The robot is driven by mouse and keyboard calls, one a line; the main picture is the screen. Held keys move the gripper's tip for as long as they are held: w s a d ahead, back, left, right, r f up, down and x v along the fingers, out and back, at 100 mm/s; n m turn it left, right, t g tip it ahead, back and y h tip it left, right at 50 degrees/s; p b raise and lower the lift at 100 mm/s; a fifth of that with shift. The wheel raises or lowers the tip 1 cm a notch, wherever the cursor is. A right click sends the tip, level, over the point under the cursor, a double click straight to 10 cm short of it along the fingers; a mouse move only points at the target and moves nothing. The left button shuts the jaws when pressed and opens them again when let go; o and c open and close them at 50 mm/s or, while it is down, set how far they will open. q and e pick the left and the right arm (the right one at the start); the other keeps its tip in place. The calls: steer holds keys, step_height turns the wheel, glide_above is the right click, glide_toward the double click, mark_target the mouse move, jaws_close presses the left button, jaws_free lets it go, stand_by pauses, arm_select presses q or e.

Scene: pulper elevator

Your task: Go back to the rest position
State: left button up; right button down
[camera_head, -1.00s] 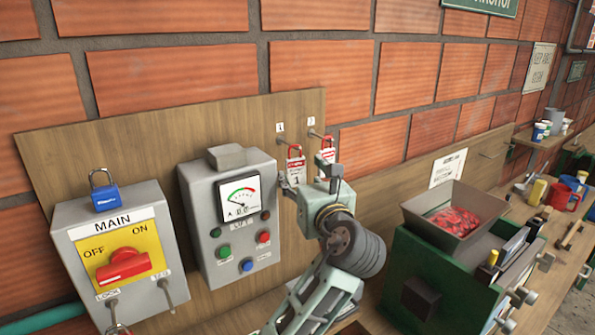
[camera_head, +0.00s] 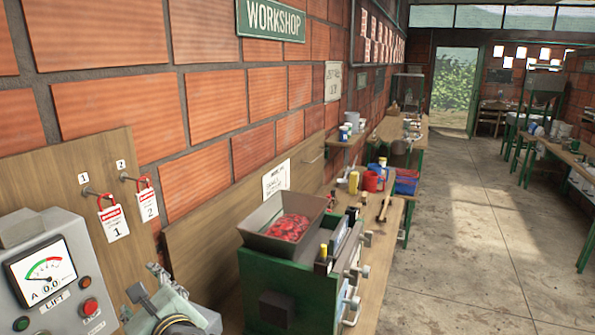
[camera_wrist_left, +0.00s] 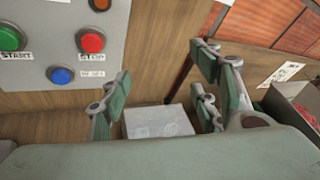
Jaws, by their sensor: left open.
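My left gripper (camera_head: 150,298) shows at the bottom of the head view, partly cut off by the lower edge, in front of the board and right of the meter box (camera_head: 50,270). In the left wrist view its fingers (camera_wrist_left: 162,100) are spread apart with nothing between them. A pale grey block-like surface (camera_wrist_left: 158,121) lies beyond the fingers. The red stop button (camera_wrist_left: 92,42) and green start button (camera_wrist_left: 10,39) are left of the fingers. Two red padlocks with tags, 1 (camera_head: 112,218) and 2 (camera_head: 147,200), hang on hooks. My right gripper is not in view.
A green machine (camera_head: 275,290) with a hopper of red fruit (camera_head: 289,228) stands right of my left gripper on the bench. Red and blue containers (camera_head: 373,181) stand farther along. The concrete floor (camera_head: 480,220) to the right is open, with another bench at the far right.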

arm_select(q)
steer(key=s+d+f+n+g+h, duration=0.25)
steer(key=s+f+n, duration=0.25)
steer(key=f, duration=0.5)
steer(key=s+d+f+n+g+h, duration=0.1)
steer(key=s+f+n+h, duration=0.4)
steer(key=f, duration=0.4)
steer(key=s+d+f+n+g+h, duration=0.25)
steer(key=s+f+n, duration=0.25)
steer(key=s, duration=0.3)
steer(key=s+d+f+n+g+h, duration=0.1)
steer(key=s+d+f+n, duration=0.3)
steer(key=s, duration=0.5)
step_height(320, 180, down, 33)
steer(key=n+g+b, duration=0.1)
steer(key=g+b, duration=0.1)
steer(key=b, duration=0.6)
steer(key=s+a+f+b, duration=0.2)
steer(key=s+f+b, duration=0.1)
steer(key=s+f, duration=0.6)
steer(key=s+a+f+b, duration=0.2)
steer(key=s+f, duration=0.7)
steer(key=f, duration=0.5)
steer(key=shift+f+g+y+b, duration=0.3)
steer(key=shift+f+g+b, duration=0.1)
steer(key=shift+b, duration=0.35)
steer(key=shift+d, duration=0.1)
